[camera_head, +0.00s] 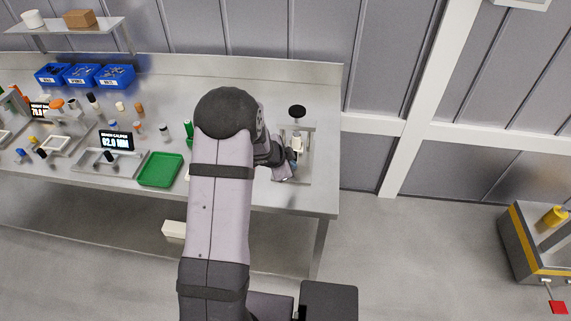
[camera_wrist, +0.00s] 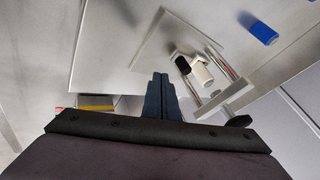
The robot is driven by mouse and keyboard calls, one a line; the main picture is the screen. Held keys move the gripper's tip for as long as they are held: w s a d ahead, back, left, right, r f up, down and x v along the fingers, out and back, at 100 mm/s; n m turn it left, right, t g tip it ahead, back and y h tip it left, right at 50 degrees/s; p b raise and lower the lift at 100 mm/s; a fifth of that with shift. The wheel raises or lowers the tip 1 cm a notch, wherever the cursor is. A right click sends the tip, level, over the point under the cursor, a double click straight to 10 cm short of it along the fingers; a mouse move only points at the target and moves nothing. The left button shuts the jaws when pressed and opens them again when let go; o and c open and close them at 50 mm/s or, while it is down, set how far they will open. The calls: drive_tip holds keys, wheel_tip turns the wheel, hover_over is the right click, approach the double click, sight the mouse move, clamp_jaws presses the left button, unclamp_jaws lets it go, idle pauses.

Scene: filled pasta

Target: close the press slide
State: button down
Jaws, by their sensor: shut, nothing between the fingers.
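The press (camera_head: 304,128) stands near the right end of the steel table, with a black knob (camera_head: 297,111) on top. In the wrist view it shows two metal rails, a pale crossbar (camera_wrist: 226,98) and a black knob (camera_wrist: 238,121). A white cylinder (camera_wrist: 202,72) and a small black piece (camera_wrist: 182,65) sit between the rails; I cannot tell which part is the slide. My gripper (camera_wrist: 160,78) is shut and empty, beside the press over its base plate. I cannot tell if it touches. My arm hides part of the press in the head view.
A blue cylinder (camera_wrist: 264,33) lies near the press. A green tray (camera_head: 160,169), a caliper display (camera_head: 117,140) and several small parts are left of my arm. Blue bins (camera_head: 82,75) stand at the back.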

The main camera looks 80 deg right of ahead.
drive_tip(key=v, duration=0.5)
drive_tip(key=shift+w+a+r+p, duration=0.1)
drive_tip(key=shift+a+r+p, duration=0.1)
drive_tip(key=shift+p, duration=0.15)
